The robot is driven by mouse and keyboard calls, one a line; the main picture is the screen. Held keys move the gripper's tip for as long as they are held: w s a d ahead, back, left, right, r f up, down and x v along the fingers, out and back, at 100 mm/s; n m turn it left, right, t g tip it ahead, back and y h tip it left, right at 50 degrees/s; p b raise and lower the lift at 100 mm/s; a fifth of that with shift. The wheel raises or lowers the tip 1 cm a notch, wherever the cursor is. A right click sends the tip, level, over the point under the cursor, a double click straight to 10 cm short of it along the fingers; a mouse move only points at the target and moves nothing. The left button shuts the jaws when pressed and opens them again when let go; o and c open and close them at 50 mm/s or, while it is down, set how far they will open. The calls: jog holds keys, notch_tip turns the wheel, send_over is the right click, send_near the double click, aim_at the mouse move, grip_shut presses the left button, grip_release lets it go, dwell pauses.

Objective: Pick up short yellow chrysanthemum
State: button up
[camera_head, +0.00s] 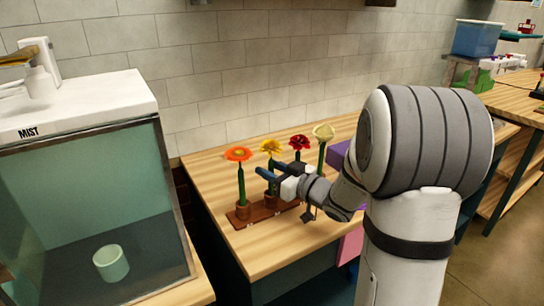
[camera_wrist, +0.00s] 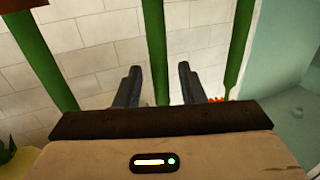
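The yellow chrysanthemum (camera_head: 270,146) stands upright in a wooden rack (camera_head: 243,220) on the table, between an orange flower (camera_head: 239,154) and a dark red flower (camera_head: 299,142). My gripper (camera_head: 269,172) is at its stem, below the bloom. In the wrist view, my gripper (camera_wrist: 157,85) is open, and a green stem (camera_wrist: 154,45) runs between its two fingers with gaps beside it. That stem's bloom is hidden in the wrist view by my gripper's body.
A pale cream flower (camera_head: 323,132) stands at the right of the row. Other stems stand close on both sides in the wrist view, at left (camera_wrist: 45,65) and right (camera_wrist: 239,45). A misting tank (camera_head: 90,200) with a cup (camera_head: 111,262) inside is at left. Bare tabletop (camera_head: 265,250) lies in front.

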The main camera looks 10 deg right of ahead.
jog(key=shift+c, duration=0.3)
grip_shut()
jog(key=shift+r, duration=0.15)
notch_tip(320, 180, up, 18)
jog(key=p, duration=0.2)
jog(key=shift+f+p, duration=0.25)
jog(key=shift+p, duration=0.15)
notch_tip(320, 180, up, 7)
jog(key=p, duration=0.7)
jog(key=shift+r, duration=0.15)
